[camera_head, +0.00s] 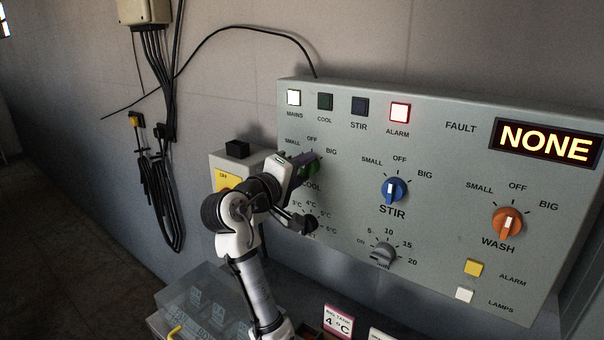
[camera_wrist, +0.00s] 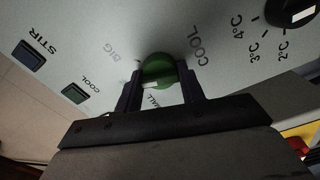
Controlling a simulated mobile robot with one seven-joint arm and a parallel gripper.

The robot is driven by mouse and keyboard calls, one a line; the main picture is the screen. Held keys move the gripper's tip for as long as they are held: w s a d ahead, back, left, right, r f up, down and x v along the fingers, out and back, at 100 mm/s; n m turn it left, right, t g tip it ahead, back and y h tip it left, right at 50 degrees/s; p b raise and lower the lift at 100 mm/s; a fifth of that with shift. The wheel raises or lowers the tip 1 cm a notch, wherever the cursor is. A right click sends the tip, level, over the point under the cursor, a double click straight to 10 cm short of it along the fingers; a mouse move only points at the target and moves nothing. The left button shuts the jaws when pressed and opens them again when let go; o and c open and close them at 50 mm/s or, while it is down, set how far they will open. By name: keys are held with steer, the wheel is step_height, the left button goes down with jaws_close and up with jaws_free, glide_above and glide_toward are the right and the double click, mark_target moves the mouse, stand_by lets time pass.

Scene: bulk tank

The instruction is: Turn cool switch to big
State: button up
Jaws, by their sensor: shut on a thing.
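The green COOL knob (camera_wrist: 158,68) sits on the grey control panel, between the fingers of my gripper (camera_wrist: 160,76) in the wrist view. In the head view the knob (camera_head: 312,168) is partly hidden by my gripper (camera_head: 304,162). My gripper is shut on the knob, one finger on each side. The knob's white mark shows low in the wrist view, on the side near the SMALL label. The exact setting is hard to tell. The BIG label (camera_wrist: 113,54) is left of the knob in the wrist view. The COOL lamp (camera_head: 325,101) is dark.
The blue STIR knob (camera_head: 393,190) and orange WASH knob (camera_head: 508,223) are to the right on the panel. A dark temperature knob (camera_wrist: 291,11) is close to my gripper. The fault display (camera_head: 545,143) reads NONE. A box with a yellow label (camera_head: 228,181) is at left.

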steer(key=m+b, duration=0.2)
steer(key=m, duration=0.4)
steer(key=shift+f+b, duration=0.1)
steer(key=shift+b, duration=0.2)
steer(key=shift+m, duration=0.4)
steer(key=o, duration=1)
steer(key=shift+c, duration=0.2)
steer(key=b+v, duration=0.3)
steer(key=v, duration=1.1)
